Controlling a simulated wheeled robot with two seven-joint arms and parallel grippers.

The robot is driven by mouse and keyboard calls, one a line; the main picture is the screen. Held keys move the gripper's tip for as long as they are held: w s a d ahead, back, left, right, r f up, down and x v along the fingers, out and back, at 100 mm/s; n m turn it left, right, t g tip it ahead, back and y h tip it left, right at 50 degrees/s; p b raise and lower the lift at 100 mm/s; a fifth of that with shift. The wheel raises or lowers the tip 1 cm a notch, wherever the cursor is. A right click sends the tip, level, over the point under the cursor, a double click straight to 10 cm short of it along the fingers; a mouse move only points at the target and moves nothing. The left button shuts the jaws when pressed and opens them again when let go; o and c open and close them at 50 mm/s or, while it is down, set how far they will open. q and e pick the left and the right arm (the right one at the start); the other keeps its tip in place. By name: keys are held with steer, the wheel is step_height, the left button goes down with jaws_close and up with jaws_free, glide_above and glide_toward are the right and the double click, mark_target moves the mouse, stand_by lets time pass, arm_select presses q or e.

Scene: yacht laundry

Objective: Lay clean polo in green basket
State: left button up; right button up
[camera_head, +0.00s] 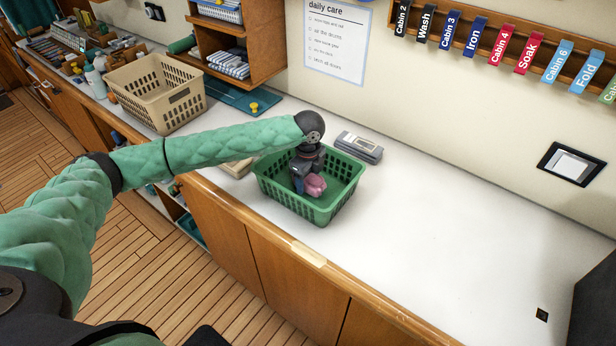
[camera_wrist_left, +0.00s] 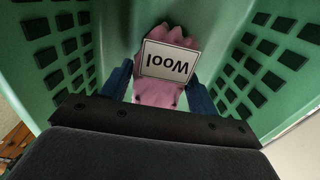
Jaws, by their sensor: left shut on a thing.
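The green basket (camera_head: 335,200) stands on the white counter. My left gripper (camera_head: 306,185) reaches down inside it and is shut on a pink folded item (camera_head: 316,186), taken as the polo. In the left wrist view the pink item (camera_wrist_left: 157,94) sits between the blue fingers of my gripper (camera_wrist_left: 160,85) and bears a white label reading "Wool". The green basket walls (camera_wrist_left: 45,50) rise on both sides of it. I cannot tell whether the item touches the basket floor. My right gripper is not in view.
A grey device (camera_head: 358,147) lies on the counter just behind the basket. A beige basket (camera_head: 158,92) stands farther left, near a wooden shelf (camera_head: 240,45) with folded striped cloths. The white counter (camera_head: 460,240) right of the green basket is mostly clear.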

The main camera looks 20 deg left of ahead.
arm_select(q)
steer(key=shift+f, duration=0.8)
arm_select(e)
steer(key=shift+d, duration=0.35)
arm_select(q)
steer(key=o, duration=1)
steer(key=shift+o, duration=0.4)
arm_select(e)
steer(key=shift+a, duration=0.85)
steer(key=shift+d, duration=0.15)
